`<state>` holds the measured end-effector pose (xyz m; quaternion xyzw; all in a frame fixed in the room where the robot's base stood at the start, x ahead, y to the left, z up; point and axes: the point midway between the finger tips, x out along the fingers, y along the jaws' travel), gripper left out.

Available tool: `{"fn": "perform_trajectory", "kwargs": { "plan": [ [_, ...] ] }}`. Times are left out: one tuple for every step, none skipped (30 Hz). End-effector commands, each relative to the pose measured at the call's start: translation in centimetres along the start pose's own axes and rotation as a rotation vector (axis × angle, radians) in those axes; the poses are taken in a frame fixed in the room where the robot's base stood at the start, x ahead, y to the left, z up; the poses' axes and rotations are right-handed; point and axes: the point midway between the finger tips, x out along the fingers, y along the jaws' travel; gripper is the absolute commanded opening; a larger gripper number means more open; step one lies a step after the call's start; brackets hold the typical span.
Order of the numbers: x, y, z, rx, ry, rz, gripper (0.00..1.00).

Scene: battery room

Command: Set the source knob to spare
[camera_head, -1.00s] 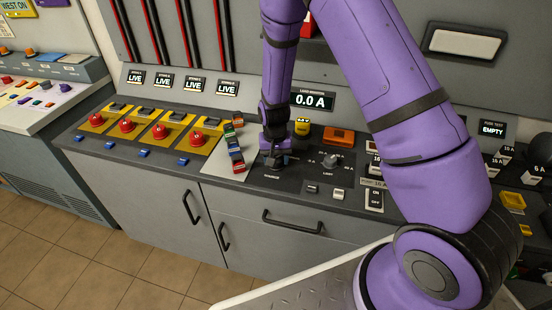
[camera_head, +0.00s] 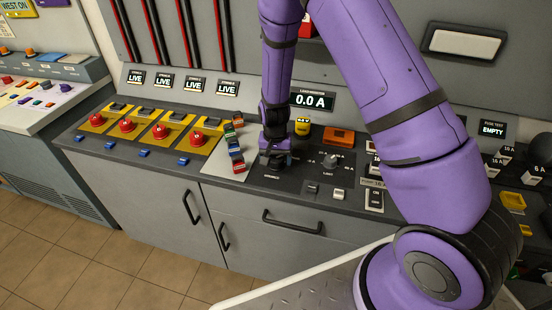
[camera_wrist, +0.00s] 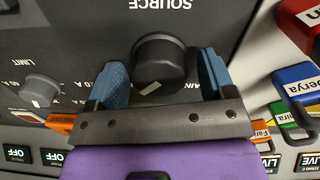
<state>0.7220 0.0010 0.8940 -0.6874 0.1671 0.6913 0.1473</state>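The source knob (camera_wrist: 160,58) is a round black knob on the dark panel, with the word SOURCE printed beside it, upside down in the wrist view. A short white mark shows on its near side, pointing down and left in that view, close to partly covered lettering. My gripper (camera_wrist: 163,78) is open, with one blue-padded finger on each side of the knob. A gap shows between the knob and each finger. In the head view my gripper (camera_head: 275,160) is down at the panel and hides most of the knob.
The limit knob (camera_head: 331,161) stands to the right on the same panel. Coloured labelled blocks (camera_head: 236,150) stand close on the left. A yellow item (camera_head: 303,127) and an orange item (camera_head: 338,136) sit behind. Red buttons (camera_head: 127,125) on yellow bases line the left counter.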

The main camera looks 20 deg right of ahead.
Motion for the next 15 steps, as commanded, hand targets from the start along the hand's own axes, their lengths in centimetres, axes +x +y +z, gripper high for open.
{"fn": "perform_trajectory", "kwargs": {
  "plan": [
    [0.0,0.0,0.0,0.000,0.000,0.000,0.79],
    [0.0,0.0,0.0,0.000,0.000,0.000,0.79],
    [0.0,0.0,0.0,-0.001,0.000,0.000,0.79],
    [0.0,0.0,0.0,-0.001,0.000,0.000,0.79],
    [0.0,0.0,0.0,-0.001,0.000,0.000,0.79],
    [0.0,0.0,0.0,-0.001,-0.001,0.000,0.79],
    [0.0,0.0,0.0,-0.001,-0.001,0.000,0.79],
    [0.0,0.0,0.0,-0.001,-0.001,0.000,0.79],
    [-0.1,0.0,0.0,-0.001,0.000,0.000,0.79],
    [-0.2,0.0,0.0,-0.001,0.000,0.000,0.79],
    [-0.4,0.0,0.0,-0.002,0.000,0.000,0.79],
    [-0.8,0.0,0.0,-0.002,0.001,0.000,0.79],
    [-1.1,0.0,0.0,-0.002,0.002,0.000,0.79],
    [-1.5,0.0,0.0,-0.002,0.002,-0.001,0.79],
    [-2.1,0.0,0.0,-0.002,0.002,-0.001,0.79]
  ]
}}
